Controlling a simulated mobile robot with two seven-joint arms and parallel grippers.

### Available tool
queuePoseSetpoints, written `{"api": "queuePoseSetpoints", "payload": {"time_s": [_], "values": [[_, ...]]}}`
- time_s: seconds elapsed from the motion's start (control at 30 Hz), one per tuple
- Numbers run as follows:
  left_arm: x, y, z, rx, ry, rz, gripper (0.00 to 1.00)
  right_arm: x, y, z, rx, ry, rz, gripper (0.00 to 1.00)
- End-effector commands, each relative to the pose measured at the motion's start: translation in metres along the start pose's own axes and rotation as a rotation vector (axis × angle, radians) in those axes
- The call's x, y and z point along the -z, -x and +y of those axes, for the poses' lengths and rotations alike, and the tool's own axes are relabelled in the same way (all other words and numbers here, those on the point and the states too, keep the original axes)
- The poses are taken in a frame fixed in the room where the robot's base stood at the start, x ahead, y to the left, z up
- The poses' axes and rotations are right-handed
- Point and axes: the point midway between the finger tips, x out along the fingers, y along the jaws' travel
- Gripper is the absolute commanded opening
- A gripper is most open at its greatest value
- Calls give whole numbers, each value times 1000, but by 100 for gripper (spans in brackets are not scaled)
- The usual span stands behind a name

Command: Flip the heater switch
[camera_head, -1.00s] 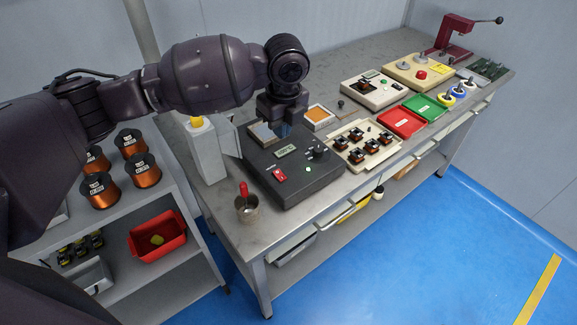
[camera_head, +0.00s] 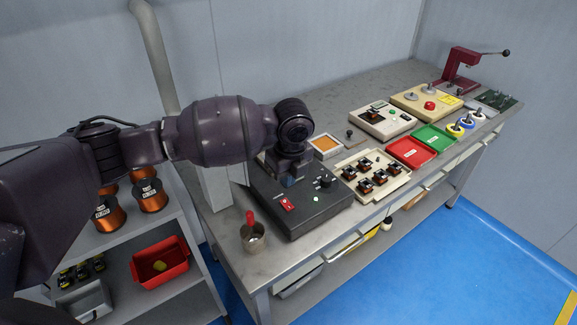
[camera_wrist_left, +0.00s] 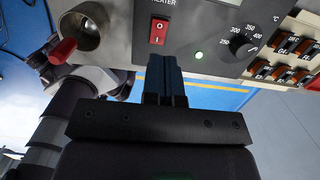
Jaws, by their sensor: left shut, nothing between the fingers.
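The heater switch (camera_head: 287,204) is a small red rocker on the sloped face of a dark control box (camera_head: 325,217). In the left wrist view the switch (camera_wrist_left: 158,32) sits below the HEATER label, marked I and O. My left gripper (camera_head: 292,182) is over the box, just behind the switch in the head view. In the left wrist view its shut, empty fingers (camera_wrist_left: 165,62) point at the panel close to the switch; contact cannot be told. A green lamp (camera_wrist_left: 198,55) glows beside a temperature dial (camera_wrist_left: 242,46). My right gripper is not in view.
A metal cup (camera_head: 253,238) with a red-handled tool stands left of the box. A tray of small coils (camera_head: 345,186) lies to its right, with red (camera_head: 410,152) and green (camera_head: 434,138) trays beyond. A shelf with copper spools (camera_head: 150,195) is at left.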

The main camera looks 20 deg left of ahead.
Motion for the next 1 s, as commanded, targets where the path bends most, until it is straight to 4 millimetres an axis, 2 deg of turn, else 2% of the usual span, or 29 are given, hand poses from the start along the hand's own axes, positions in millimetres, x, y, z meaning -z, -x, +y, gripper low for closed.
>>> {"api": "queuePoseSetpoints", "payload": {"time_s": [0.03, 0.2, 0.4, 0.6, 1.0], "values": [[1, -12, 1, -4, 1, 3, 0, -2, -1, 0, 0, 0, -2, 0], [0, -40, 1, -3, 0, 2, 0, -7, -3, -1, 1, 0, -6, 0], [0, -64, 0, -1, 1, 1, 0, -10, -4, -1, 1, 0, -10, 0], [0, -73, 0, -1, 0, 0, 0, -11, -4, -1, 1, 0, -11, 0], [0, -75, 0, -2, 1, 14, 0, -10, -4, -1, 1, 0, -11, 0]]}}
